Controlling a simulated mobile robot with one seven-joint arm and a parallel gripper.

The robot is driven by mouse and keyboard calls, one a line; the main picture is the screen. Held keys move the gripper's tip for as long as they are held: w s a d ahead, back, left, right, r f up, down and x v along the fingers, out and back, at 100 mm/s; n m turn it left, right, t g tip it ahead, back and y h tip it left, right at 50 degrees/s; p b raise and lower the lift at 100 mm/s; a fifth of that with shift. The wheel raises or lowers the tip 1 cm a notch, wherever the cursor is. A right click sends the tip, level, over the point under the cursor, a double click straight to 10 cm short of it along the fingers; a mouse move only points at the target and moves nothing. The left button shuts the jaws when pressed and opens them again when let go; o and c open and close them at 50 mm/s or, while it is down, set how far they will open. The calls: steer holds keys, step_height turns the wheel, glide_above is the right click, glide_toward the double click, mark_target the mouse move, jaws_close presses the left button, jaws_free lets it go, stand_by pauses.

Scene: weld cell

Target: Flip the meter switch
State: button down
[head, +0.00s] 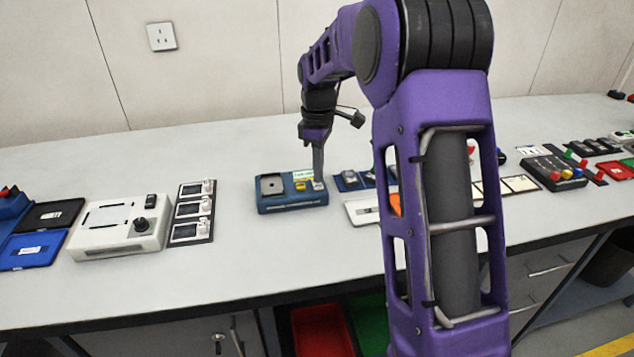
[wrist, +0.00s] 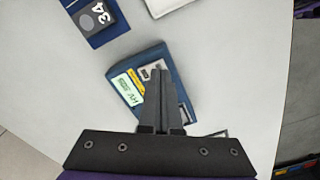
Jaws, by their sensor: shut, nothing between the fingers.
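The meter, a dark blue box (head: 290,202), lies on the grey bench in the middle of the head view. It has a pale green display and a yellow label on top; in the wrist view its casing (wrist: 138,59) and lit display (wrist: 127,87) show. Small switch-like parts (wrist: 151,70) sit beside the display, close to the fingertips. My gripper (head: 319,179) is shut and empty, pointing down at the right end of the meter. In the wrist view my gripper's fingers (wrist: 161,78) cover part of the meter's face. I cannot tell whether the tips touch it.
A white device with a black knob (head: 118,230) and a panel of small modules (head: 192,212) stand to the left. Blue-based parts (head: 347,180) and a white strip (head: 362,212) lie close on the right. Bare bench separates the meter from the left-hand modules.

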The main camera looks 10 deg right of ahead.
mark_target(318, 185)
steer(key=shift+f+b, duration=0.5)
steer(key=shift+f, duration=0.55)
steer(key=shift+r, duration=0.1)
stand_by(0.3)
step_height(318, 185, up, 7)
steer(key=p, duration=0.6)
stand_by(0.5)
